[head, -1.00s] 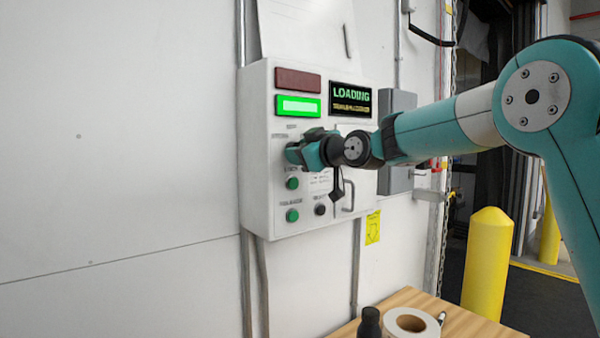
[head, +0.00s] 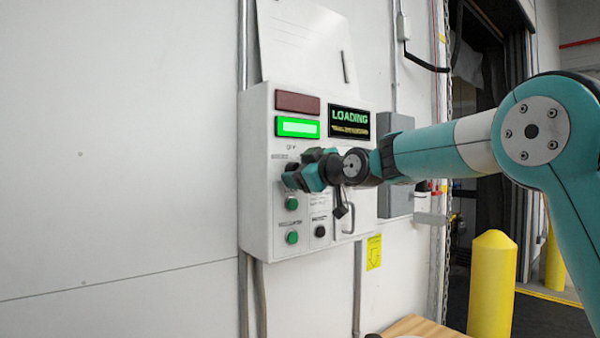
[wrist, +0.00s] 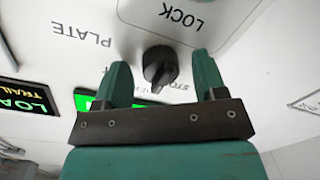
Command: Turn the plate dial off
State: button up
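The plate dial (wrist: 160,68) is a black knob on the white control box (head: 258,215), with "PLATE" and "LOCK" lettering around it, upside down in the wrist view. My gripper (wrist: 160,60) is open, with one teal finger on each side of the dial and a visible gap on both sides.
The box also has a dark red lamp (head: 297,102), a "LOADING" display (head: 348,121), green buttons (head: 292,238), a black knob (head: 320,231) and a door handle (head: 348,218). A grey box (head: 396,165) and yellow bollard (head: 492,285) stand to the right.

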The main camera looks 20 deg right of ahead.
jog(key=b+v, duration=0.6)
jog(key=v, duration=1.1)
jog(key=shift+s, duration=0.2)
jog(key=s+a+f+m+g, duration=0.1)
jog(key=s+a+f+g, duration=0.3)
jog(key=s+f, duration=0.3)
jog(key=s+a+f+m+g+h, duration=0.1)
jog(key=s+a+f+g, duration=0.35)
jog(key=f, duration=0.55)
jog(key=s+a+f+m+g, duration=0.2)
jog(key=s+a+f+g, duration=0.15)
jog(key=s+f, duration=0.35)
jog(key=s+f+g+h, duration=0.2)
jog(key=s+f+g, duration=0.1)
jog(key=s+f, duration=0.5)
jog(key=shift+s+f+m+g, duration=0.25)
jog(key=shift+s+m+g, duration=0.15)
jog(key=shift+s, duration=0.6)
